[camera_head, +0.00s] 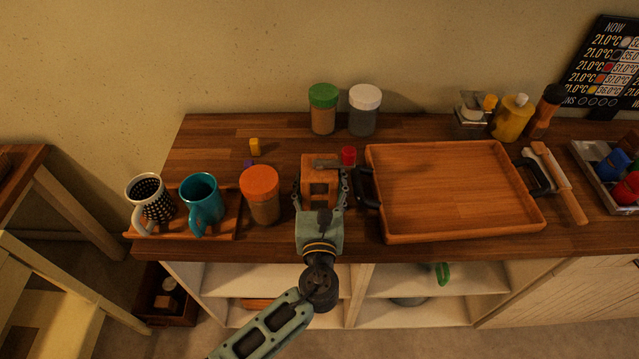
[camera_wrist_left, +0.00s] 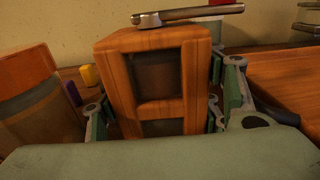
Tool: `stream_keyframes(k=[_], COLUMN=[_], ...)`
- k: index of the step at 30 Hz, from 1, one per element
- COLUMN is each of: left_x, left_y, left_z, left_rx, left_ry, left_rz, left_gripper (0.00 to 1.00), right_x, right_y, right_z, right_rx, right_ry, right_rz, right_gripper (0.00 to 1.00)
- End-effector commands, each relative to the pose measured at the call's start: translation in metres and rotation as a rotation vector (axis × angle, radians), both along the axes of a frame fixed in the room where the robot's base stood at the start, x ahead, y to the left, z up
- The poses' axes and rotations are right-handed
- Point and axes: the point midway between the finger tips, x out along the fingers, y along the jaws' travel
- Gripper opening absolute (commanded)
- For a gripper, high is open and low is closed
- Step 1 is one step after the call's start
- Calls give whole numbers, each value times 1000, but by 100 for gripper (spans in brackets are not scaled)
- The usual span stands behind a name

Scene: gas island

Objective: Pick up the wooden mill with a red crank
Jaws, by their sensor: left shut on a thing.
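The wooden mill (camera_head: 322,171) is a small orange-brown wooden box with an open front. It stands on the wooden counter, left of the tray. Its metal crank arm lies across the top, with a red knob (camera_head: 348,155) at the right end. In the left wrist view the mill (camera_wrist_left: 155,85) fills the middle, upright, with the crank arm (camera_wrist_left: 188,15) above it. My left gripper (camera_head: 322,190) is shut on the mill, one finger on each side. I cannot tell whether the mill's base touches the counter. My right gripper is not in view.
A jar with an orange lid (camera_head: 262,194) stands close left of the mill. A wooden tray with black handles (camera_head: 456,231) lies close on the right. Green-lidded (camera_head: 323,108) and white-lidded (camera_head: 363,110) jars stand behind. Two mugs, one teal (camera_head: 203,202), stand at the left.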

Motion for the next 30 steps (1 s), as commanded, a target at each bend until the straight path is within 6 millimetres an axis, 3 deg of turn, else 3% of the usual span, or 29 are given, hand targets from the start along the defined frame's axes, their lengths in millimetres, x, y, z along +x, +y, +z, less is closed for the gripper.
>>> stream_keyframes(k=[4,14,26,30], left_x=[0,0,0,-16], left_y=[0,0,0,-29], left_z=[2,9,51,67], left_rx=[0,0,0,-5], left_ry=[-4,-4,-4,-2], left_rz=[0,0,0,-3], left_gripper=[9,9,9,9], right_x=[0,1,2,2], right_y=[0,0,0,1], right_z=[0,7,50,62], right_rx=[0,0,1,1], right_ry=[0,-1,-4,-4], right_rz=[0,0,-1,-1], right_gripper=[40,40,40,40])
